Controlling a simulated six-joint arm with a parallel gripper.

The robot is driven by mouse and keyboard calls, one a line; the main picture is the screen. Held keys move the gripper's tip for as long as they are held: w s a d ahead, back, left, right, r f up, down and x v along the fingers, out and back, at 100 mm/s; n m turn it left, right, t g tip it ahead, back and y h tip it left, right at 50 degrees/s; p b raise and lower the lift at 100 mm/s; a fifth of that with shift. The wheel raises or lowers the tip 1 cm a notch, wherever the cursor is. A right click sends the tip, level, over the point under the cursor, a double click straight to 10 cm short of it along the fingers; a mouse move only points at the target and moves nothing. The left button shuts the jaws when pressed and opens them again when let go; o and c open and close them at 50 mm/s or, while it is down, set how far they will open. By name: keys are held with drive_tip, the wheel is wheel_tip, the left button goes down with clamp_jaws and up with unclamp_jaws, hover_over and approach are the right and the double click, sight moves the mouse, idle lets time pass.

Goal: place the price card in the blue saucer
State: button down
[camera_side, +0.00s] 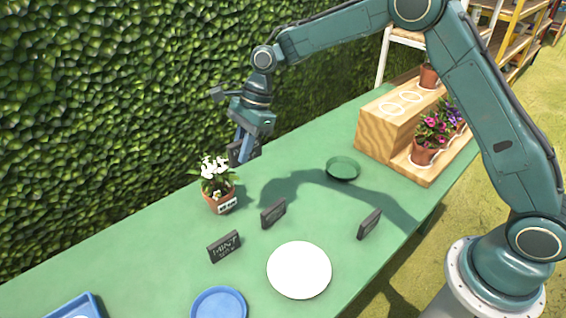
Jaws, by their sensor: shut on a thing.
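My gripper (245,152) points down over the far side of the green table, just above and to the right of the potted white flowers. It is shut on a dark price card (235,153), which is partly hidden by a blue-grey finger. The held card looks raised above the table. The blue saucer (218,307) lies at the near edge of the picture, cut off at the bottom, and its visible part is empty. It is well below the gripper in the picture.
Three other dark cards stand on the table (130,270): one lettered card (224,246), one in the middle (273,213), one at right (369,224). A white plate (299,270), green saucer (343,169), blue tray (75,308), flowerpot (221,201) and wooden stepped stand (383,137) surround them.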

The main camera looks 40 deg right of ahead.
drive_tip(key=s+a, duration=0.7)
drive_tip(key=a, duration=0.6)
hover_over(216, 316)
drive_tip(key=shift+n, duration=0.3)
wheel_tip(216, 316, down, 15)
drive_tip(key=shift+f, duration=0.2)
drive_tip(key=shift+f, duration=2.1)
drive_tip(key=shift+f, duration=0.15)
drive_tip(key=c, duration=1.4)
unclamp_jaws()
